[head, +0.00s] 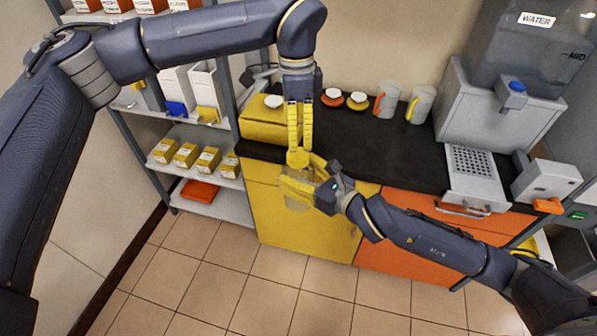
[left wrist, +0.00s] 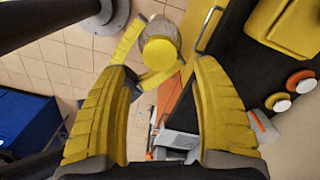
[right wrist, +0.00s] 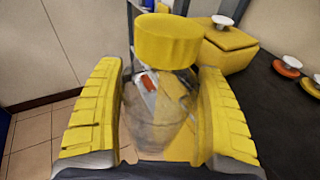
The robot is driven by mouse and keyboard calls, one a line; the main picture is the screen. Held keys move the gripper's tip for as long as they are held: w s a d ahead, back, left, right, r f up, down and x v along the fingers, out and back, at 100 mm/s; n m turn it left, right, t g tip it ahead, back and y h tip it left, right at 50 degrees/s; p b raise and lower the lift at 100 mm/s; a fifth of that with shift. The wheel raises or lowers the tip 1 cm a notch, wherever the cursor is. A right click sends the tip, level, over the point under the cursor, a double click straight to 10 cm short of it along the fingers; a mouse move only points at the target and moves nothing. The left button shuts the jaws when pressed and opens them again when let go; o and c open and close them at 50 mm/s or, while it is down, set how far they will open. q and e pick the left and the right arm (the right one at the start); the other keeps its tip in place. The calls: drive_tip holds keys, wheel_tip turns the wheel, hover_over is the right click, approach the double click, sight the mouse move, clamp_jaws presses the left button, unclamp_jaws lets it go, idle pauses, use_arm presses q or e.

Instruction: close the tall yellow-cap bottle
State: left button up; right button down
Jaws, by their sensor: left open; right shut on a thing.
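The bottle (head: 297,204) is clear and roughly upright, held in the air in front of the yellow cabinet. My right gripper (head: 300,180) is shut around its body, one finger on each side in the right wrist view (right wrist: 160,110). A yellow cap (right wrist: 168,40) is at the bottle's top; whether it is screwed down cannot be told. The cap also shows in the head view (head: 298,158) and, from above, in the left wrist view (left wrist: 160,53). My left gripper (head: 299,148) is open and points down just above the cap, its fingers apart in the left wrist view.
The black counter (head: 360,145) behind holds a yellow box (head: 265,120), white-topped round pieces and two mugs (head: 387,100). A grey water dispenser (head: 490,110) stands at the right. A shelf (head: 205,150) with yellow boxes is at the left. The floor in front is clear.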

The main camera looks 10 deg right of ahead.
sight(298, 154)
use_arm(q)
drive_tip(key=shift+f, duration=0.1)
drive_tip(key=shift+s+f, duration=0.15)
drive_tip(key=shift+f, duration=3.75)
drive_tip(key=shift+c, duration=0.5)
drive_tip(key=c, duration=1.3)
